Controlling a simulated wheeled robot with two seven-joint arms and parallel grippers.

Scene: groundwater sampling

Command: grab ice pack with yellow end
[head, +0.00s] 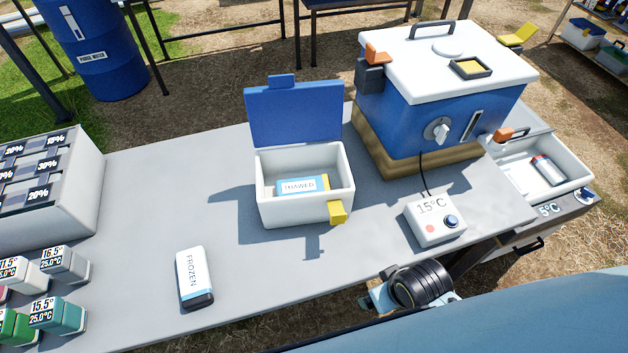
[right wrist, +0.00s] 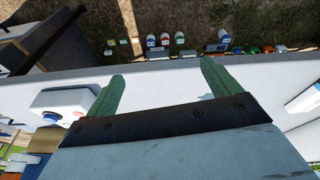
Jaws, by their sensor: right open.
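An ice pack (head: 297,187) lies inside a small open white cooler box (head: 305,210) in the head view. It is blue with a white label reading THAWED, and its right end looks yellow. A second ice pack (head: 195,278), white with a dark end and marked FROZEN, lies on the grey table to the front left. My right gripper (right wrist: 162,68) is open in the right wrist view, its two green fingers apart with nothing between them. In the head view a dark part of my right arm shows at the table's front edge, away from the cooler box. My left gripper is not in view.
The cooler box's blue lid (head: 294,113) stands raised at its back. A large blue cooler (head: 440,95) stands behind right. A white control box (head: 435,219) reading 15°C sits near the front edge. Sample bottles (head: 57,314) and a rack (head: 75,200) are at left.

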